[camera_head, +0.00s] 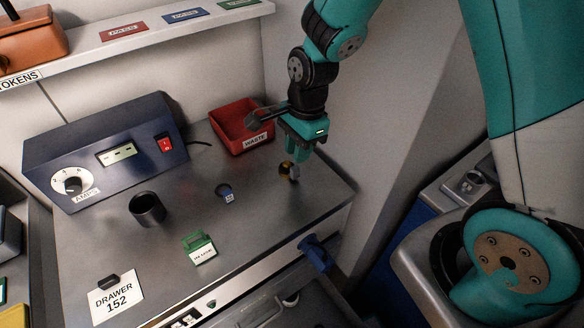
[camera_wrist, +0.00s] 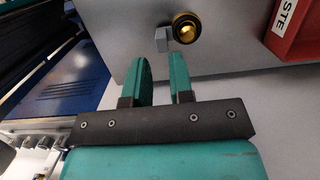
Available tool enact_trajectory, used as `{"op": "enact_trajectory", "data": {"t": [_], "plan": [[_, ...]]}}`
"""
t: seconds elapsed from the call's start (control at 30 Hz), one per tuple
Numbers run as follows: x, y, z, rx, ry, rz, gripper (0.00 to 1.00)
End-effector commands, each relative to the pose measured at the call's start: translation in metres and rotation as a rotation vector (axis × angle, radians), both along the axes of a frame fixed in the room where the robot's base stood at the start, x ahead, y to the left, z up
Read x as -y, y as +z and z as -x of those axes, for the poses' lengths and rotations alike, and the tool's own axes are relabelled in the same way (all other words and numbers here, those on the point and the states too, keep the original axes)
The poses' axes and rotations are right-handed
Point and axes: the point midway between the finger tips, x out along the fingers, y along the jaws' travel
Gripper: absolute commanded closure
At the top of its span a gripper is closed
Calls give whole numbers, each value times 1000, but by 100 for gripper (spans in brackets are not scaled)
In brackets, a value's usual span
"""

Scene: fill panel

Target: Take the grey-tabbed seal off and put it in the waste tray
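In the head view a small black-and-brass round piece (camera_head: 285,169) with a grey tab (camera_head: 295,173) sits on the grey bench top near its right edge. The wrist view shows the brass round piece (camera_wrist: 186,27) with the grey tab (camera_wrist: 162,39) at its left. My gripper (camera_head: 296,160) is just above it in the head view. In the wrist view my gripper (camera_wrist: 162,58) is open, and the grey tab lies just beyond the gap between its fingertips. I cannot tell whether they touch. The red waste tray (camera_head: 225,111) stands behind my gripper; its corner shows in the wrist view (camera_wrist: 300,50).
A blue-tabbed piece (camera_head: 224,191), a green labelled piece (camera_head: 199,249) and a dark cup (camera_head: 147,209) stand on the bench. A dark blue panel box (camera_head: 105,150) is at the back left. A blue handle (camera_head: 316,253) juts from the front edge.

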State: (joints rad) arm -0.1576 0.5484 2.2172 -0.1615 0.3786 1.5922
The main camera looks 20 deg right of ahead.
Motion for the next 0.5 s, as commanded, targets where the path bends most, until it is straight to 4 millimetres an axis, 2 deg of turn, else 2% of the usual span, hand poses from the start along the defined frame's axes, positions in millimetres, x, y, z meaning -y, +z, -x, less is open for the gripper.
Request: {"op": "enact_trajectory", "data": {"t": [0.2,0.5], "plan": [[-2,-14,0,-2,1,0,79],[-5,-53,0,-1,1,0,79]]}}
